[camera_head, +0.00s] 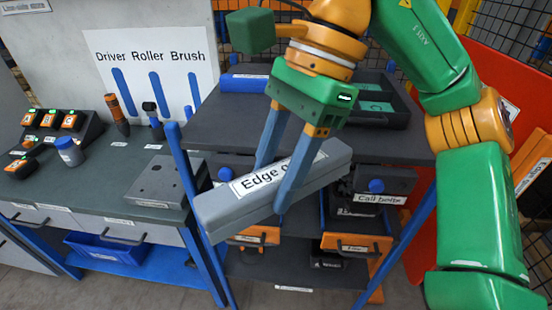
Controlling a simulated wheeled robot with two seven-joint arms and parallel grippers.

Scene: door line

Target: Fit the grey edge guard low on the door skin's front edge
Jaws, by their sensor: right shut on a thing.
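The grey edge guard (222,212) is a long block with a white label reading "Edge g…", the rest hidden by a finger. My right gripper (269,190) is shut on the edge guard, its two blue-grey fingers on either side of it. The guard is held in the air in front of the dark shelf unit, tilted with its right end higher. My left gripper is not in view; a green block at the upper left of the arm is part of it or of my right arm, I cannot tell.
A dark shelf unit (225,120) with a tray and bins stands behind the guard. A blue post (190,190) stands close to the guard's left end.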

